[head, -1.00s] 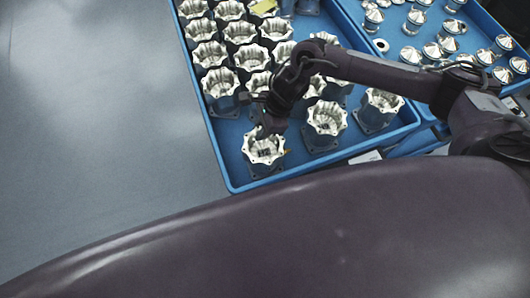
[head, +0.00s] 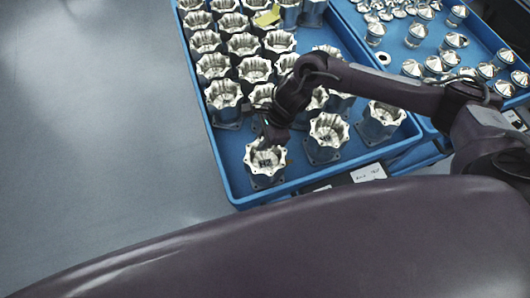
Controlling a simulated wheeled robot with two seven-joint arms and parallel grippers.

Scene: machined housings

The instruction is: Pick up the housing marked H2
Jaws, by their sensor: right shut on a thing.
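Several silvery housings with scalloped, open tops stand upright in a blue tray (head: 222,170). The front-left housing (head: 267,180) stands near the tray's front-left corner. My right gripper (head: 266,146) reaches down onto the rim of this housing and is shut on it. The fingertips are small and dark and partly merge with the rim. The housing looks upright and low in the tray; I cannot tell if it touches the floor of the tray. My left gripper is not in view.
A neighbouring housing (head: 328,130) stands close to the right, another (head: 382,114) beyond it. A yellow piece (head: 267,17) lies among the back housings. A second blue tray (head: 479,41) holds shiny conical parts. White labels (head: 368,173) show at the front edge. Grey floor lies left.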

